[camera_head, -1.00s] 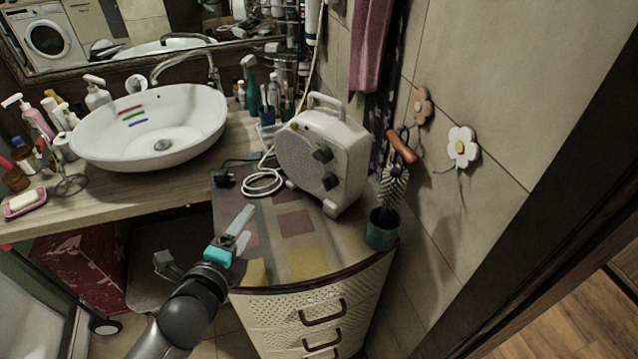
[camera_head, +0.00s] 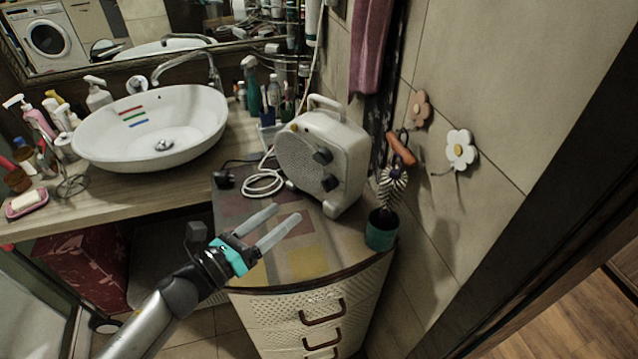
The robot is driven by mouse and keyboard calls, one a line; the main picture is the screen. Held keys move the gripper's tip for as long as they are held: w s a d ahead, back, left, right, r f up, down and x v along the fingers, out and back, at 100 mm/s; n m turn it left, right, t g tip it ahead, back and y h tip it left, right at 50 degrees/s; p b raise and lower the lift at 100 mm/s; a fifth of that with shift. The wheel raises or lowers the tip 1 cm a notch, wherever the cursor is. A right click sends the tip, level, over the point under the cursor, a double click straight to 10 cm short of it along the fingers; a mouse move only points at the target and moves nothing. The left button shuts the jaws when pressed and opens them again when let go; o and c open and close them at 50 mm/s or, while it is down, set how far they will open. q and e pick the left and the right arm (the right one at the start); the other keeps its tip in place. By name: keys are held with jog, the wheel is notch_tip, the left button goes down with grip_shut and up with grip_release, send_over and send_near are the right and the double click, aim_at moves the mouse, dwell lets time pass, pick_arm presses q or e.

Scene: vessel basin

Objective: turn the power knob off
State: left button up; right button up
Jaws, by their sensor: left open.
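A white fan heater (camera_head: 325,155) with a top handle stands upright on the drawer cabinet. My left gripper (camera_head: 286,222) is open and empty over the cabinet top, with two pale fingers and a teal base. It is in front of the heater, below and left of the lower knob, and apart from it. My right gripper is not in view.
The cabinet (camera_head: 310,310) has a patterned top. A white cord (camera_head: 263,183) lies coiled left of the heater. A brush in a teal holder (camera_head: 381,230) stands right of it, near the tiled wall. A basin (camera_head: 150,128) is on the counter at left.

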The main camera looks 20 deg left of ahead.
aim_at(323, 184)
pick_arm(q)
jog(key=p+x, duration=0.1)
jog(key=x, duration=1)
jog(key=shift+w+d, duration=0.15)
jog(key=shift+w, duration=0.1)
grip_shut()
